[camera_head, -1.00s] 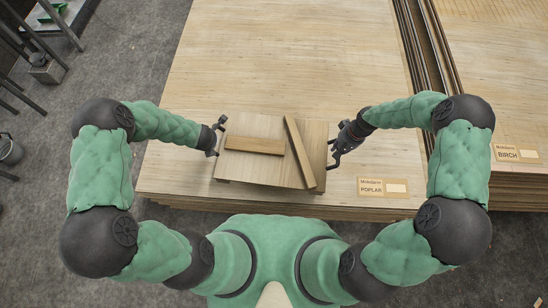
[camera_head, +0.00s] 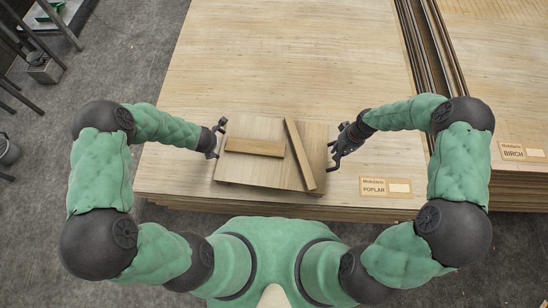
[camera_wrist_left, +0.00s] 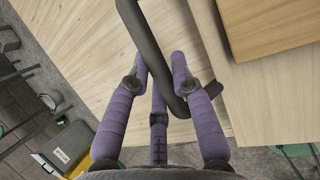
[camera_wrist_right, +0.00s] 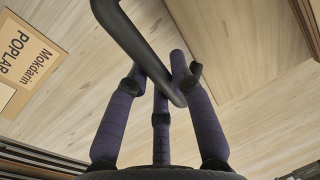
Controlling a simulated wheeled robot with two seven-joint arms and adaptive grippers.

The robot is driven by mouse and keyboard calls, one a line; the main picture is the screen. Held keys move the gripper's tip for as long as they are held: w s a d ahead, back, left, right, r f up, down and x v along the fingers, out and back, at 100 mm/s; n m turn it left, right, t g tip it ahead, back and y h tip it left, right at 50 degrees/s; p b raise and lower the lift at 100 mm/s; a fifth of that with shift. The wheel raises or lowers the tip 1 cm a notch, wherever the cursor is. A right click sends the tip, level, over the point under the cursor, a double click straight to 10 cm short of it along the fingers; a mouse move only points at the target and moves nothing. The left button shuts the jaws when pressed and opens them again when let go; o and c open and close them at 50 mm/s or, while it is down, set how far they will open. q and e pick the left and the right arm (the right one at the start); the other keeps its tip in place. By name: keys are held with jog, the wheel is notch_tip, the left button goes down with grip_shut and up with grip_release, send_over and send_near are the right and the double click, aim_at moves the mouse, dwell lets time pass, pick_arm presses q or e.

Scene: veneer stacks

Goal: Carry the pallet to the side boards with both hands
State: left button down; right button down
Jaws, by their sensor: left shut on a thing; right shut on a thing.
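The pallet (camera_head: 262,124) is a square wooden board in front of my chest in the head view. A short plank (camera_head: 254,147) and a longer slanted plank (camera_head: 299,153) lie on it. My left gripper (camera_head: 214,143) is shut on a dark bar handle at the pallet's left side; the handle (camera_wrist_left: 152,50) crosses between the purple fingers in the left wrist view. My right gripper (camera_head: 344,147) is shut on the matching handle (camera_wrist_right: 140,45) at the right side. The pallet looks about level; its gap to the surface below is hard to tell.
A wide poplar veneer stack (camera_head: 290,60) with a POPLAR label (camera_head: 386,187) lies under and beyond the pallet. A BIRCH-labelled stack (camera_head: 500,60) is at the right, with narrow dark-edged strips (camera_head: 432,50) between. The poplar top beyond the pallet is clear.

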pick_arm(q)
jog(key=shift+f+b, duration=0.65)
jog(key=shift+f, duration=0.05)
pick_arm(e)
jog(key=shift+w+f, duration=0.1)
jog(key=shift+f, duration=0.65)
pick_arm(q)
jog(key=c, duration=1.4)
grip_release()
jog(key=shift+f, duration=0.1)
jog(key=shift+c, duration=0.2)
pick_arm(e)
jog(key=c, duration=1.4)
grip_release()
jog(key=shift+c, duration=0.2)
pick_arm(q)
jog(key=o, duration=0.4)
jog(key=shift+c, duration=0.2)
pick_arm(e)
jog(key=o, duration=0.4)
jog(key=shift+c, duration=0.2)
jog(key=shift+d+r, duration=0.1)
jog(key=shift+r, duration=0.3)
pick_arm(q)
jog(key=v, duration=1.2)
pick_arm(e)
notch_tip(320, 180, up, 11)
jog(key=d, duration=0.2)
jog(key=shift+s, duration=0.2)
